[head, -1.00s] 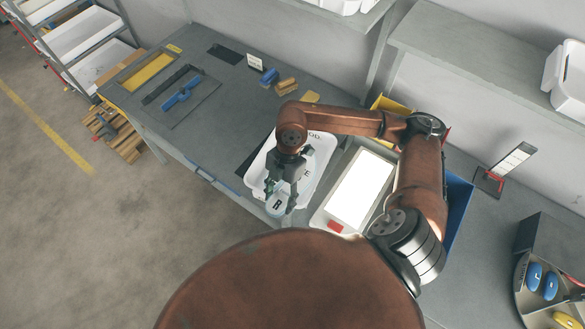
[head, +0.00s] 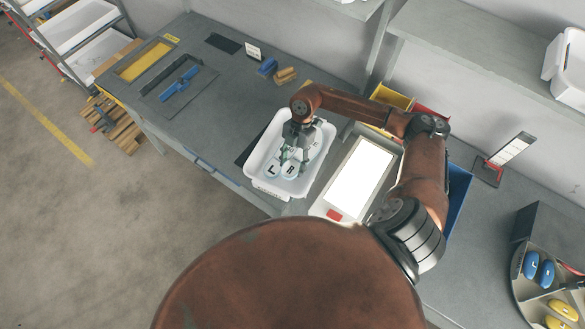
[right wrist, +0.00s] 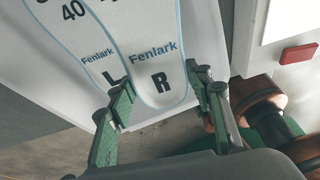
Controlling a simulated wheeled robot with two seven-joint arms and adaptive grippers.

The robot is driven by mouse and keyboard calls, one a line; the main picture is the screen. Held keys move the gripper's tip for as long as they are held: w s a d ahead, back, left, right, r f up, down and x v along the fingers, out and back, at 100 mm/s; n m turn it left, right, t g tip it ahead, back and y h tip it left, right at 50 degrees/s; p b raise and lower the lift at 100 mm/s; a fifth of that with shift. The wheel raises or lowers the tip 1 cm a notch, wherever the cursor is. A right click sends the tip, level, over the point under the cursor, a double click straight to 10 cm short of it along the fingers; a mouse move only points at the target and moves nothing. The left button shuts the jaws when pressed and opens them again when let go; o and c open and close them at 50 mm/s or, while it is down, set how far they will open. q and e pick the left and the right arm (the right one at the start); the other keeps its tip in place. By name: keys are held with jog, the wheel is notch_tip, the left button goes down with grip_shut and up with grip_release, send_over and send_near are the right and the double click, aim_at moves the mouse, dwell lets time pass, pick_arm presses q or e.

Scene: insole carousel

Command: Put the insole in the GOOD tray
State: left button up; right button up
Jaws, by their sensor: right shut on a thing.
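My right gripper (head: 293,158) is shut on a pale insole marked R (head: 290,171), within the outline of the white tray (head: 256,160). In the right wrist view, the fingers (right wrist: 165,95) grip both sides of the R insole (right wrist: 153,62), which is printed "Fenlark". A second pale insole marked L (head: 271,170) lies in the tray beside it; it also shows in the right wrist view (right wrist: 88,45), partly under the R insole. I cannot tell whether the R insole touches the tray floor. My left gripper is not in view.
A lit white panel (head: 360,178) with a red button (head: 334,215) stands just right of the tray. Yellow and red bins (head: 392,98) are behind it. The bench left of the tray is mostly clear.

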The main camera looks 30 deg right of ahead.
aim_at(297, 158)
jog(key=shift+f, duration=1.5)
jog(key=shift+f, duration=0.1)
jog(key=shift+f, duration=0.5)
jog(key=o, duration=1.2)
jog(key=v, duration=1.3)
jog(key=shift+s+a+r, duration=0.1)
jog(key=shift+a+r, duration=0.05)
